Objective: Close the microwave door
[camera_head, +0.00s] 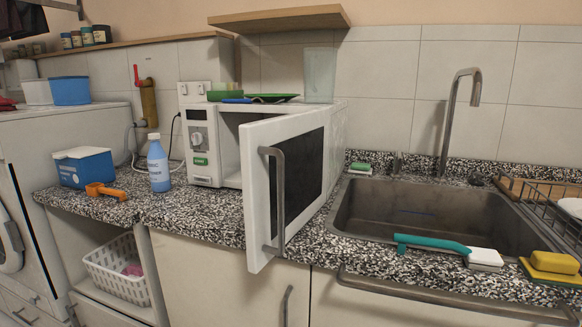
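A white microwave (201,147) stands on the speckled countertop, against the tiled wall. Its door (258,190) is wide open and swung out toward me, reaching past the counter's front edge. The door has a dark window and a long grey vertical handle (279,195) on its outer face. Part of the microwave's inside (231,150) shows left of the door; the rest is hidden behind it. My gripper is not in view.
A blue bottle (158,163), a blue box (84,168) and an orange scoop (106,191) stand left of the microwave. Dishes (264,97) and a clear glass (319,75) sit on top of it. A sink (432,213) and a teal-handled brush (432,243) lie to the right.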

